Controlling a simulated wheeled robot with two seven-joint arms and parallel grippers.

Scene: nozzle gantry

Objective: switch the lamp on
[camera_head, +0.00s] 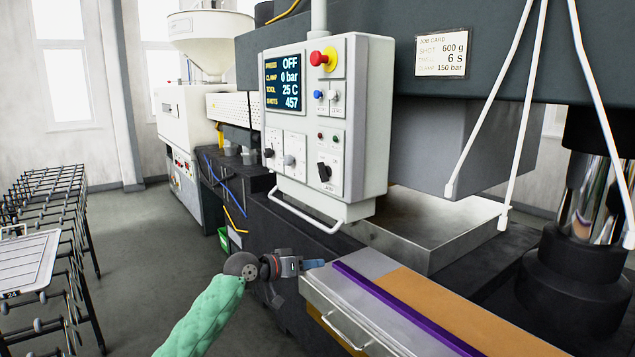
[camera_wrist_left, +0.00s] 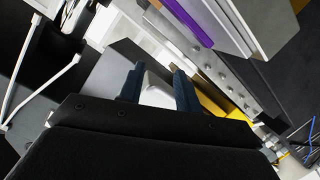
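I cannot pick out a lamp for certain in either view. A grey control box (camera_head: 345,130) hangs on the machine in the head view, with a lit display (camera_head: 284,80) whose top line reads OFF. Its front has a red mushroom button (camera_head: 323,57), blue and white push buttons, small red and green indicators, several knobs and a black rotary switch (camera_head: 324,172). The labels are too small to read. My left gripper (camera_head: 316,264) is low in front of the box, beside the bench corner. In the left wrist view its fingers (camera_wrist_left: 160,88) stand apart with nothing held.
A bench (camera_head: 362,322) with a purple strip and a tan top lies right of my left gripper. A bar handle (camera_head: 305,212) runs under the control box. White rods (camera_head: 497,100) hang at the right.

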